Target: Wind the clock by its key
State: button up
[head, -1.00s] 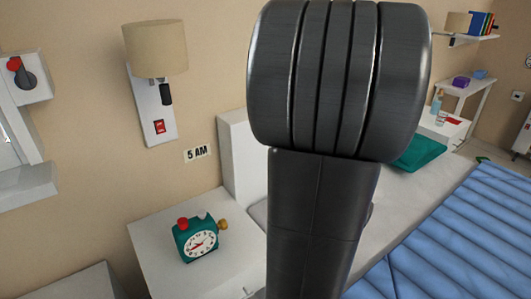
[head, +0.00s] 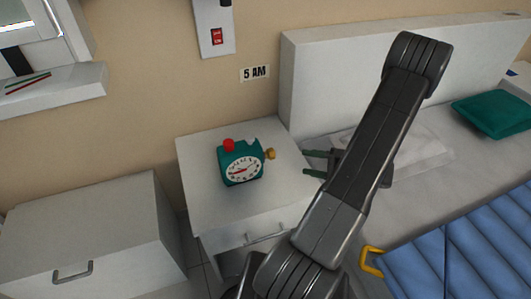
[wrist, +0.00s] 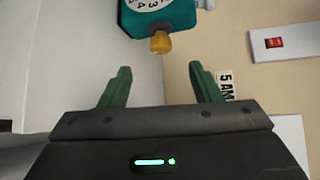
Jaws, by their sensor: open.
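A teal alarm clock (head: 240,163) with a white dial and a red button on top stands on the white nightstand (head: 200,205). Its yellow-brown key (head: 270,154) sticks out of its right side. My gripper (head: 310,163) is open and empty to the right of the key, its green fingers pointing left at it. In the wrist view the key (wrist: 160,42) lies ahead of my gripper (wrist: 160,85), roughly centred between the fingers but beyond their tips. The clock (wrist: 165,14) is partly cut off at the top there.
A bed with a white headboard (head: 310,80), a blue quilt (head: 450,250) and a teal pillow (head: 495,110) is at the right. A "5 AM" label (head: 255,73) and a red switch (head: 217,37) are on the wall. A white cabinet (head: 90,225) stands at the left.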

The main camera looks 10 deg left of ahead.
aim_at(272, 154)
jog(key=shift+w+a+f+t, duration=0.1)
jog(key=shift+w+f+t, duration=0.2)
jog(key=shift+w+f, duration=0.25)
jog(key=x, duration=1.3)
jog(key=shift+w+a+r, duration=0.1)
jog(key=shift+a+r, duration=0.2)
jog(key=shift+a, duration=0.05)
jog(key=c, duration=1)
